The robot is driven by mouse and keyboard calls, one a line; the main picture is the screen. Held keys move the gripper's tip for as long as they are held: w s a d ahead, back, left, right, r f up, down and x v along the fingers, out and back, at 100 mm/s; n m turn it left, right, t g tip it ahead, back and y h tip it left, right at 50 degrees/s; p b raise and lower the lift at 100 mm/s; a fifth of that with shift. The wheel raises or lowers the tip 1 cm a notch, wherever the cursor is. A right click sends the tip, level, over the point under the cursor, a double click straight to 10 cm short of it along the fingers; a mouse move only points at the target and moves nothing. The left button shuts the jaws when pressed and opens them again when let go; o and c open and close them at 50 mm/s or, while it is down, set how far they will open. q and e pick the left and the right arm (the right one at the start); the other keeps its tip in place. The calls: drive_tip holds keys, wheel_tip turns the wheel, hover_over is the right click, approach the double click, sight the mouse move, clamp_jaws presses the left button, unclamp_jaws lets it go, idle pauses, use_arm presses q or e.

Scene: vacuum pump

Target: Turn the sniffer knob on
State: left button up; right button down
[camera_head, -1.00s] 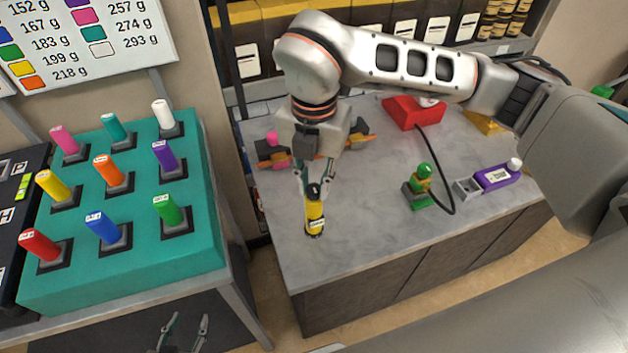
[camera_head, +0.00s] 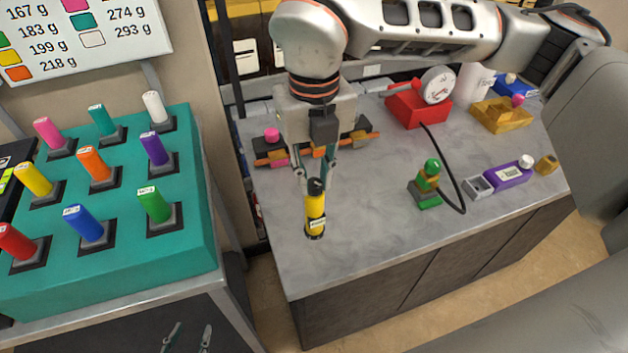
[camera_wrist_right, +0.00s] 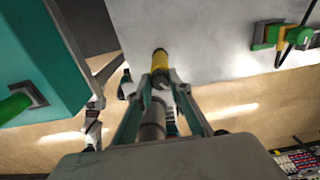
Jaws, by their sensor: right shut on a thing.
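A yellow cylinder with a black top and base (camera_head: 315,212), which I take for the sniffer, stands upright near the left front of the grey counter. Its black knob (camera_head: 316,186) is at the top. My right gripper (camera_head: 314,183) points down from above and is shut on the knob. In the right wrist view, the yellow body (camera_wrist_right: 160,62) shows beyond the fingers (camera_wrist_right: 160,90), with a dark cylindrical part between them. My left gripper (camera_head: 188,338) is at the bottom edge of the head view, fingers apart and empty, low beside the teal block's table.
A teal block (camera_head: 190,255) with several coloured handles stands on the left. The middle counter is clear.

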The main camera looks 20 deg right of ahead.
sight(313, 182)
drive_tip(key=n+b, duration=0.1)
drive_tip(key=n, duration=0.2)
drive_tip(key=shift+n, duration=0.3)
drive_tip(key=n, duration=0.6)
drive_tip(key=shift+b, duration=0.3)
drive_tip(key=shift+n, duration=0.3)
drive_tip(key=c, duration=1.8)
unclamp_jaws()
drive_tip(key=shift+c, duration=0.2)
wheel_tip(313, 182, up, 12)
